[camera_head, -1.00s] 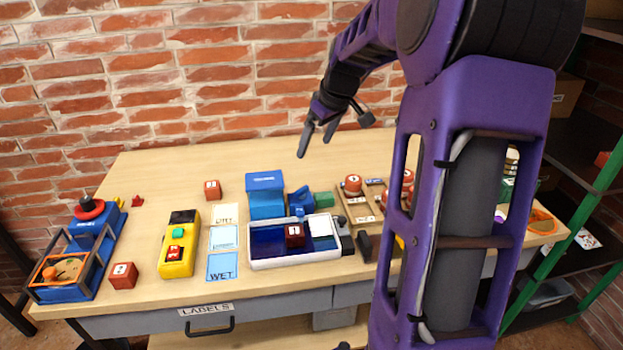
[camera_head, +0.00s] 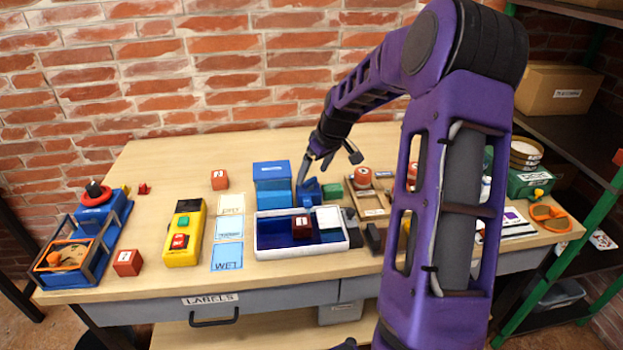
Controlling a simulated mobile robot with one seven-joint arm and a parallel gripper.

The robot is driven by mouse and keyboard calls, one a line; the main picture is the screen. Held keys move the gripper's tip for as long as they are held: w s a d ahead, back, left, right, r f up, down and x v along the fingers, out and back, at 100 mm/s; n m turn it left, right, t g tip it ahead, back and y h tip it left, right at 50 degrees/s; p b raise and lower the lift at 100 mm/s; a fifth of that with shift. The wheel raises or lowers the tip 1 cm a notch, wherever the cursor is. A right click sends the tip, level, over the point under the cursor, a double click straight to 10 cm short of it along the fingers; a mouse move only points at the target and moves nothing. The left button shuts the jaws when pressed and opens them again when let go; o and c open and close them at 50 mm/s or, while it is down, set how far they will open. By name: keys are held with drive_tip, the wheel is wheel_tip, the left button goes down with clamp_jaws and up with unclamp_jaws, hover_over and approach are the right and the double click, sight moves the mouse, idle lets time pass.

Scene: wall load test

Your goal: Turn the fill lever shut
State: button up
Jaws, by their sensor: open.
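A blue tank-like block (camera_head: 272,180) stands at the middle back of the table. A small blue part (camera_head: 309,190) beside its right side may be the fill lever; it is too small and too covered to tell its angle. My gripper (camera_head: 312,170) is open and empty, fingers pointing down just above this blue part. One fingertip overlaps it in the picture; I cannot tell whether they touch. A white-rimmed tray (camera_head: 257,240) with a blue inside lies in front. It holds a dark red cube (camera_head: 301,228) and a white block (camera_head: 328,217).
A green block (camera_head: 332,191) sits right of the blue part. Red-topped pieces (camera_head: 362,176) stand on a wooden board further right. A yellow button box (camera_head: 183,240) and label cards (camera_head: 227,257) lie left. My arm hides part of the table's right side.

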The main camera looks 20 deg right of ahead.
sight(310, 184)
drive_tip(key=shift+x, duration=1.3)
drive_tip(key=c, duration=1.4)
drive_tip(key=shift+o, duration=0.2)
drive_tip(key=shift+m, duration=0.3)
drive_tip(key=m+h+b, duration=0.1)
drive_tip(key=m, duration=0.2)
drive_tip(key=shift+a+b, duration=0.2)
drive_tip(key=shift+b, duration=0.1)
drive_tip(key=shift+m+h+b, duration=0.3)
drive_tip(key=shift+m+h, duration=0.5)
drive_tip(key=shift+m, duration=0.8)
